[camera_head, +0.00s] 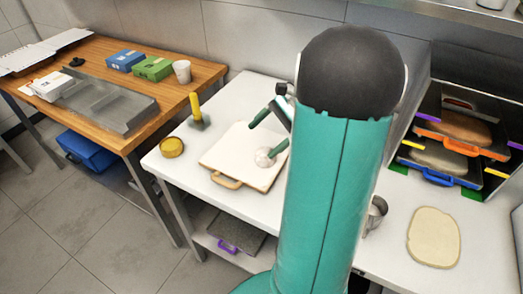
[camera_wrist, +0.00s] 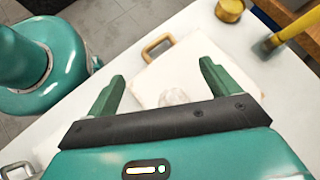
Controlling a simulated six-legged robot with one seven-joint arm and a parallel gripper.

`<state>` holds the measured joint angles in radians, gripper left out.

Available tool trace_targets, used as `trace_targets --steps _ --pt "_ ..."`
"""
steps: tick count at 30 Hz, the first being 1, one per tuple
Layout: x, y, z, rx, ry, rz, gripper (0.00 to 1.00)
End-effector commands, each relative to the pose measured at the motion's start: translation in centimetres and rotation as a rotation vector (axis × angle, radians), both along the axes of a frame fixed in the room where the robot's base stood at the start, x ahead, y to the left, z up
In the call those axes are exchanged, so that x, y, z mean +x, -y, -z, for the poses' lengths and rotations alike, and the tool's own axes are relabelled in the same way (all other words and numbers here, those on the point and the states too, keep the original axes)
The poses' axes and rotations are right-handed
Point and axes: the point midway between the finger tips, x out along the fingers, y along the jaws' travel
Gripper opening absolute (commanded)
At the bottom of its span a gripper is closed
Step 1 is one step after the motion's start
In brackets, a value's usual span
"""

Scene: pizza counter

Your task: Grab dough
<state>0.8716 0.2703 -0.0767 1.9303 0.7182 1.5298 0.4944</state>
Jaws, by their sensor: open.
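A small pale dough ball (camera_head: 263,158) sits on a white board (camera_head: 228,150) with a tan handle, on the white counter. The ball also shows in the wrist view (camera_wrist: 174,97), between my finger bases and partly hidden by the gripper's dark edge. My gripper (camera_wrist: 163,71) is open and empty, with its green fingers spread over the board. In the head view my gripper (camera_head: 268,133) is over the board, with one finger close to the ball. I cannot tell whether it touches. A flat dough piece (camera_head: 434,236) lies on the counter at the right.
A metal cup (camera_head: 375,213) stands by my arm. A rack with trays (camera_head: 460,135) is at the right. A wooden table (camera_head: 185,92) holds boxes and a white cup.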

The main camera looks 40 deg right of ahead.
Motion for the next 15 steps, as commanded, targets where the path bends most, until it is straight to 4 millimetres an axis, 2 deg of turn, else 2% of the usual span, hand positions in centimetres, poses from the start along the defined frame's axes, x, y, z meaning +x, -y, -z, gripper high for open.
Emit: trace_targets --steps 1,3,9,12,15 --pt "-0.3 1.7 0.8 0.05 -0.014 0.054 0.88" --pt "-0.6 3.9 1.5 0.122 -0.025 0.123 0.88" --pt "-2.1 9.2 3.5 0.295 -0.042 0.29 0.88" --pt "-2.7 10.8 4.1 0.345 -0.042 0.336 0.88" --pt "-3.0 11.5 4.4 0.373 -0.042 0.358 0.88"
